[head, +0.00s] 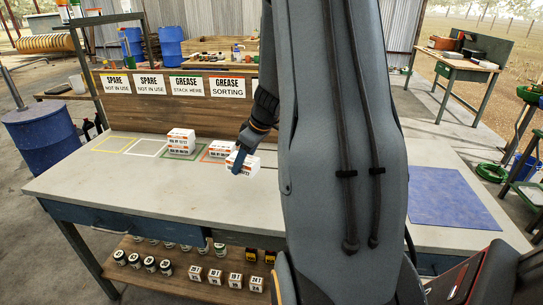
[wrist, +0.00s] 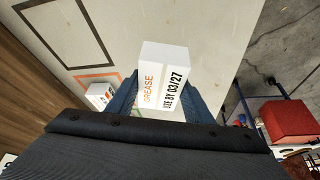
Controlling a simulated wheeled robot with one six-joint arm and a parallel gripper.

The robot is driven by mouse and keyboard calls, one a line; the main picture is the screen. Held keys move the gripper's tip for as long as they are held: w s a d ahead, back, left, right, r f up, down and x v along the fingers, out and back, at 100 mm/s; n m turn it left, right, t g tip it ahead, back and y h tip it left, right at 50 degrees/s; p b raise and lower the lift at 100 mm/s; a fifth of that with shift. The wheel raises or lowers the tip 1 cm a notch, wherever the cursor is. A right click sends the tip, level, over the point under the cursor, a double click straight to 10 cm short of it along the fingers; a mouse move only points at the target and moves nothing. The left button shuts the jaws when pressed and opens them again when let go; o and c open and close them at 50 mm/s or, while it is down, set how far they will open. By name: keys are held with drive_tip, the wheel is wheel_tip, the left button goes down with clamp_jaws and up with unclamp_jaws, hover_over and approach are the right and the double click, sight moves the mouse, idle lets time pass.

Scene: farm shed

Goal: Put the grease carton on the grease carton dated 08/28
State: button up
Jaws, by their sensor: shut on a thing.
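My gripper (head: 241,160) is shut on a white grease carton (head: 244,165) above the front of the bench. In the wrist view the held carton (wrist: 163,78) reads "GREASE USE BY 03/27" and sits between the blue fingers (wrist: 160,100). White cartons (head: 181,141), which look like a stack of two, stand in the green outline under the "GREASE STACK HERE" sign. Another grease carton (head: 221,149) stands in the orange outline under "GREASE SORTING"; part of it shows in the wrist view (wrist: 98,95). The dates on the other cartons are too small to read, so I cannot tell which says 08/28.
Empty yellow (head: 110,144) and white (head: 147,147) outlines lie at the left of the bench. A wooden board (head: 150,118) with signs stands behind. A blue mat (head: 452,196) lies at the right. Jars and small boxes (head: 216,277) fill the lower shelf.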

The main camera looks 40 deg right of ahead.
drive_tip(key=a+f+m+h, duration=0.1)
drive_tip(key=a+f+m, duration=0.1)
drive_tip(key=a, duration=1)
drive_tip(key=s+a+f+m, duration=0.1)
drive_tip(key=a+f+m, duration=0.1)
drive_tip(key=a, duration=1)
drive_tip(key=shift+f+m+h, duration=0.3)
drive_tip(key=shift+h, duration=0.1)
drive_tip(key=shift+s, duration=0.15)
